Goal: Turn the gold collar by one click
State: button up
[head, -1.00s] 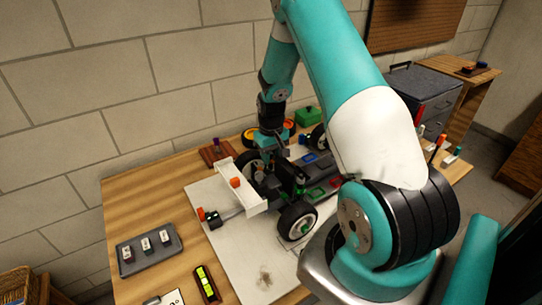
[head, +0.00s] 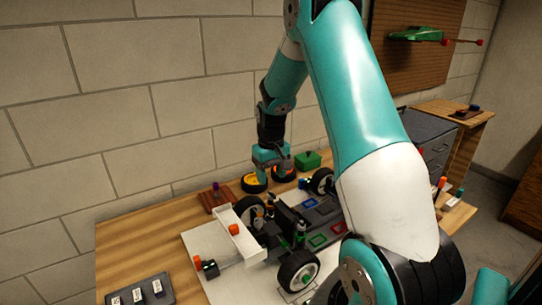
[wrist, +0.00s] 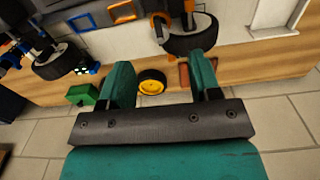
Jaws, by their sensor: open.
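The race car chassis (head: 318,222) lies on a white board, with black wheels, a white wing (head: 238,235) and dark upright parts near its middle. Small orange-gold parts show among those uprights, but I cannot tell which is the gold collar. My gripper (head: 270,170) is raised beyond the chassis, near the wall side of the table. In the wrist view my gripper (wrist: 160,78) has its two teal fingers wide apart with nothing held. A yellow-centred wheel (wrist: 152,82) shows between them, apart from the fingers. A black car wheel (wrist: 190,38) and orange parts are further up.
A reddish-brown block (head: 214,198) is left of the wheels. A grey tray (head: 141,291) is at front left. The wall rises close behind the table.

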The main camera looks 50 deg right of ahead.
notch_tip(320, 180, up, 8)
jog(key=shift+f, duration=0.25)
jog(key=w+f+n+g+p, duration=0.1)
jog(key=w+n+g+p, duration=0.25)
jog(key=w, duration=0.45)
jog(key=shift+n+g+h, duration=0.3)
jog(key=shift+n+g, duration=0.15)
jog(key=x, duration=1.1)
jog(key=a+x, duration=0.1)
jog(key=x, duration=0.5)
jog(key=shift+s+f, duration=0.25)
jog(key=shift+f, duration=0.1)
